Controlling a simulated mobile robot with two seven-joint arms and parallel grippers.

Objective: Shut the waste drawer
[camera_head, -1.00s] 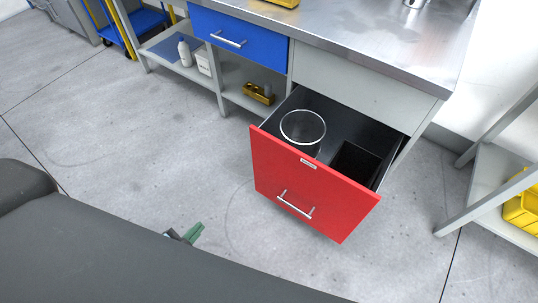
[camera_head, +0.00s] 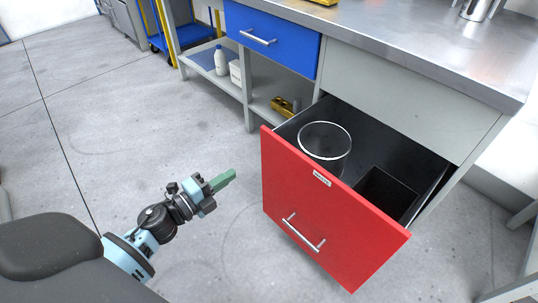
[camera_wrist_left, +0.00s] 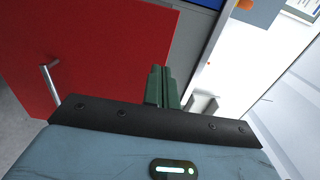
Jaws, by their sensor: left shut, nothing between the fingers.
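The waste drawer has a red front (camera_head: 330,210) with a silver bar handle (camera_head: 303,233) and a small label. It stands pulled out from the workbench, and its dark inside shows a round clear-walled bin (camera_head: 325,143) and a black square bin (camera_head: 386,193). My left gripper (camera_head: 226,179) has green fingers, shut and empty, in the air left of the drawer front and apart from it in the head view. In the left wrist view the shut fingers (camera_wrist_left: 162,86) point toward the right part of the red front (camera_wrist_left: 95,50); the handle (camera_wrist_left: 50,80) is at the left. My right gripper is out of view.
The steel-topped bench (camera_head: 400,45) has a closed blue drawer (camera_head: 272,38) above a lower shelf with a white bottle (camera_head: 221,61) and a brass-coloured object (camera_head: 283,106). Bare floor (camera_head: 110,130) lies open to the left.

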